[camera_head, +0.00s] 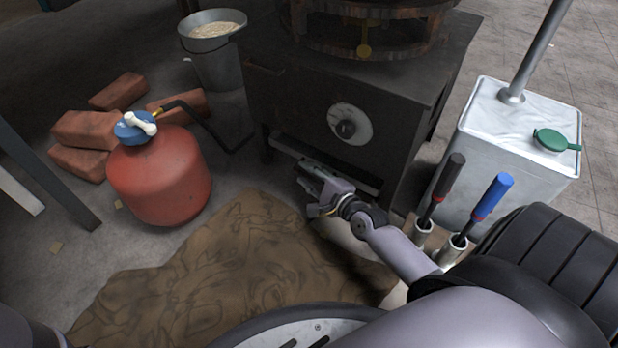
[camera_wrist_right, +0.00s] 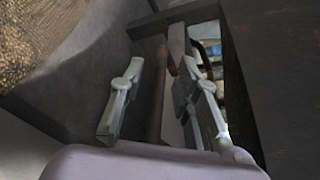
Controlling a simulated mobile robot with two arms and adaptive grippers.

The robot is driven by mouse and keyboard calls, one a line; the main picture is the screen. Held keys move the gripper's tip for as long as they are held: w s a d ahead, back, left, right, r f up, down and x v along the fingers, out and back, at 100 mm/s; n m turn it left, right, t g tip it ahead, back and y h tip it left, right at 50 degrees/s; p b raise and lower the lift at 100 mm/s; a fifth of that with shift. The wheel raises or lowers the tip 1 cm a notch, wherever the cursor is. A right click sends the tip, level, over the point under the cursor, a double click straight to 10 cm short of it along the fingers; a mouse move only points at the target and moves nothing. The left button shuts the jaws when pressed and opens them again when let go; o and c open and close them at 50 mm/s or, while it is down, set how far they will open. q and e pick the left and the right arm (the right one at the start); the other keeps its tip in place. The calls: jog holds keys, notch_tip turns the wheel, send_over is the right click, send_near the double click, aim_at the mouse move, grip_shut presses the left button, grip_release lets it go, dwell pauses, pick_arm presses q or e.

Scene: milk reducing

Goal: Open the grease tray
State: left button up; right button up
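The dark stove (camera_head: 320,90) stands at the top centre, with a round knob on its front. What looks like the grease tray (camera_head: 290,149) is a long, low strip under the stove's front; my right gripper hides part of it. My right gripper (camera_head: 312,190) is at this strip, low on the stove front. In the right wrist view its two fingers (camera_wrist_right: 160,105) are apart, with a dark brownish bar (camera_wrist_right: 153,85) between them. I cannot tell whether either finger touches the bar. My left gripper is not in view.
A red gas cylinder (camera_head: 160,180) with a hose stands left of the stove, near bricks (camera_head: 88,130) and a bucket (camera_head: 214,65). A brown cloth (camera_head: 230,265) lies in front. A silver canister (camera_head: 515,135) and two handled tools (camera_head: 447,185) are on the right.

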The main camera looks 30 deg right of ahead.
grip_shut()
dwell(0.3)
dwell(0.6)
